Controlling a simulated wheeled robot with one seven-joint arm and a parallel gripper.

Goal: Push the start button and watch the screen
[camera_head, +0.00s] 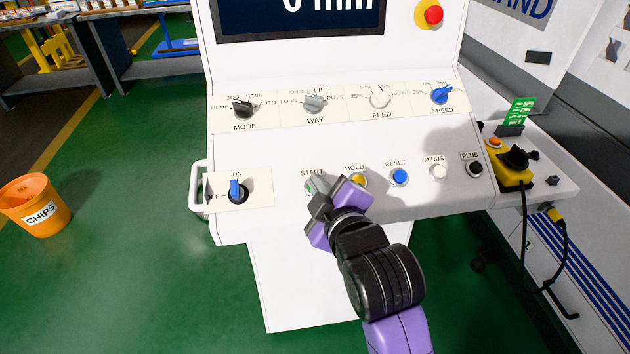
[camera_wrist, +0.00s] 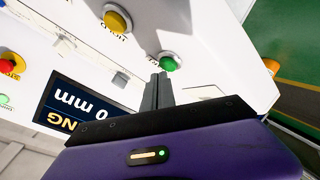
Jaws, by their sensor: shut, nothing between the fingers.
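The green start button (camera_wrist: 170,62) is on the white panel in the wrist view. In the head view my gripper covers most of it, below the START label (camera_head: 312,172). My gripper (camera_head: 318,188) is shut and empty, its fingertips at the button; in the wrist view the fingers (camera_wrist: 160,80) end just beside it. I cannot tell whether they touch it. The screen (camera_head: 300,18) is dark and cut off at the top in the head view, with "0 mm" showing. In the wrist view the screen (camera_wrist: 76,104) is upside down, with "0 mm" and yellow letters ending in "NG".
The yellow hold button (camera_head: 358,180) is close right of my gripper, followed by blue reset (camera_head: 400,176), white minus (camera_head: 439,171) and black plus (camera_head: 475,168). A blue ON switch (camera_head: 236,190) is left. A red emergency knob (camera_head: 433,15) is above. An orange chips bin (camera_head: 38,205) stands left.

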